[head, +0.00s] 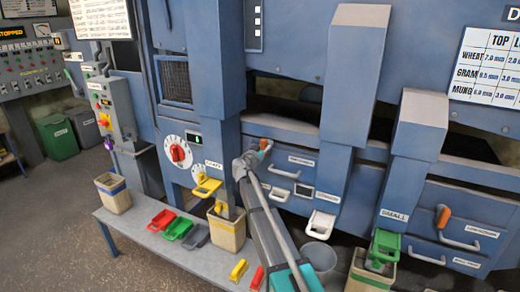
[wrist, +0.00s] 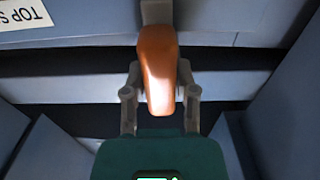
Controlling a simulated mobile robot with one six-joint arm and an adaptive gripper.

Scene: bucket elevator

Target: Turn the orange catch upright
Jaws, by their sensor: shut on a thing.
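The orange catch (wrist: 158,62) is a rounded lever fixed to the blue panel. In the wrist view it runs along the picture's vertical, with its far end at a grey mount. My gripper (wrist: 160,95) has one finger on each side of its near part and is shut on it. In the head view only a small bit of the catch (head: 264,144) shows, because my gripper (head: 252,157) and arm cover the rest. Its exact angle on the panel is hard to tell there. A second orange catch (head: 443,215) sits on the right-hand drawer, tilted and apart from my gripper.
Blue chutes (head: 347,90) stand out from the machine. A grey bench (head: 150,233) below holds colored scoops and a bucket (head: 227,232). Floor at the left is open.

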